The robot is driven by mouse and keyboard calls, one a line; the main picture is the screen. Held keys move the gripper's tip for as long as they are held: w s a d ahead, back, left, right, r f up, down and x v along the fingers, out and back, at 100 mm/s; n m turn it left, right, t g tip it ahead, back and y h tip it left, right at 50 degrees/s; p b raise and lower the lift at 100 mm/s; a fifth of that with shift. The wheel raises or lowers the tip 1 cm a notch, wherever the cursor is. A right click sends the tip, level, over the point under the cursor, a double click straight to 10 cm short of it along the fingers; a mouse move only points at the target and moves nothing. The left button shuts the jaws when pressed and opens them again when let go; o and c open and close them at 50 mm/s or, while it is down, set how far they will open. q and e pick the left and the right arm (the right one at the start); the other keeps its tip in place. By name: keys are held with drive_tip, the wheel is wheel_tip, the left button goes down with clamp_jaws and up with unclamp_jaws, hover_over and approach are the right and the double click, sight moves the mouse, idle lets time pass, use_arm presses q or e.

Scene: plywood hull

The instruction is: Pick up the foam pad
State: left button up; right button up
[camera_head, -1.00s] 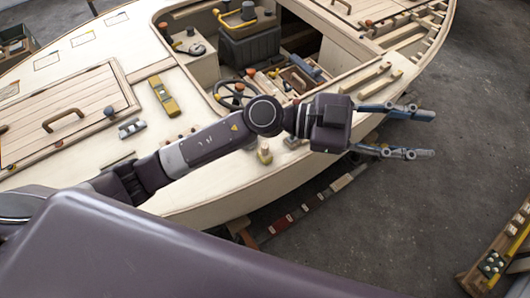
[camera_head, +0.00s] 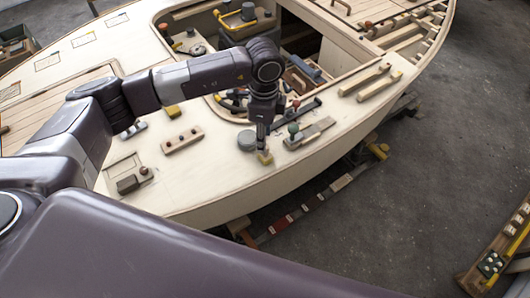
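A small yellow block (camera_head: 265,158), which may be the foam pad, lies on the pale plywood deck (camera_head: 222,185) near the hull's edge. My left gripper (camera_head: 262,147) points down right over it, with its fingertips close to the block. I see the fingers almost edge-on, so I cannot tell whether they touch it or how far apart they are. My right gripper is out of view.
A grey round cap (camera_head: 247,140) is just left of the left gripper. A wooden strip with holes (camera_head: 182,140) lies further left.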

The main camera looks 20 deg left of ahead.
use_arm(q)
drive_tip(key=f+p, duration=0.1)
drive_tip(key=f, duration=0.1)
drive_tip(key=f+p, duration=0.1)
drive_tip(key=f, duration=0.1)
drive_tip(key=shift+w+d+f, duration=0.15)
drive_tip(key=shift+d+f, duration=0.05)
drive_tip(key=shift+f, duration=0.45)
drive_tip(key=shift+c, duration=0.4)
clamp_jaws()
